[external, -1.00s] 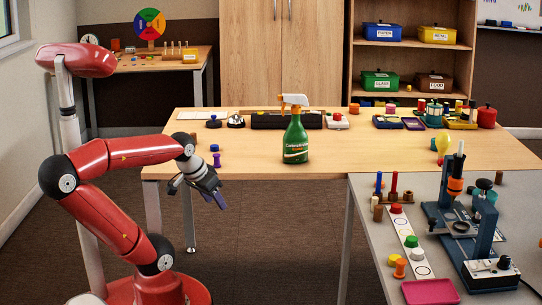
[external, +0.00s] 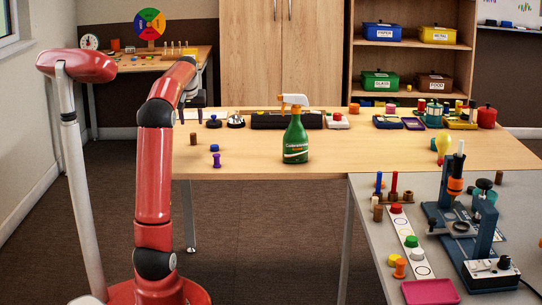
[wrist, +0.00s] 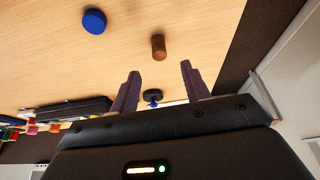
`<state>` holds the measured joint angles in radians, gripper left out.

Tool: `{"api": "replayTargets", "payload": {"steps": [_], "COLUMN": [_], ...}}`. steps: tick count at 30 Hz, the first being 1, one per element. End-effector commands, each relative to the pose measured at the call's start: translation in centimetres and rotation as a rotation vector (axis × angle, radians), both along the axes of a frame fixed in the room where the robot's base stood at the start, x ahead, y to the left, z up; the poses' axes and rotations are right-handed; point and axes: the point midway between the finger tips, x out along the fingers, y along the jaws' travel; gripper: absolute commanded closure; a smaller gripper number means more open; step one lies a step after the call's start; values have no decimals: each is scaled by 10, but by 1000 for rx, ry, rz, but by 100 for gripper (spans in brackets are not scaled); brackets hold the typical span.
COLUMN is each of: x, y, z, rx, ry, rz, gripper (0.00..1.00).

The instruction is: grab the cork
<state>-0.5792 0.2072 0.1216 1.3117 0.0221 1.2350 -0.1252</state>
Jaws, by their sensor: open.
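A small brown cylinder that looks like the cork (external: 193,138) stands upright near the left end of the wooden table (external: 260,172). In the wrist view the cork (wrist: 158,47) lies ahead of the fingertips, roughly centred between them, with a space still between. My gripper (wrist: 160,68) is open and empty, its two purple-grey fingers apart.
A blue round cap (wrist: 94,21) lies near the cork, left of it in the wrist view. A purple peg (external: 217,160) stands near the table's front edge. A black stamp-like object (external: 213,122) and a bell (external: 235,121) stand behind. A green spray bottle (external: 295,137) stands further right.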

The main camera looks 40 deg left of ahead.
Motion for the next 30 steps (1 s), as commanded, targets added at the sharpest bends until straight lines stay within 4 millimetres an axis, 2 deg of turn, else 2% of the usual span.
{"api": "replayTargets", "payload": {"steps": [8,18,27,30], "x": [7,19,21,21], "y": [11,21,22,22], "z": [-26,-68,-73,-73], "rx": [0,0,1,1], "ry": [2,1,0,0], "rz": [7,6,4,4], "gripper": [53,53,53,67]}}
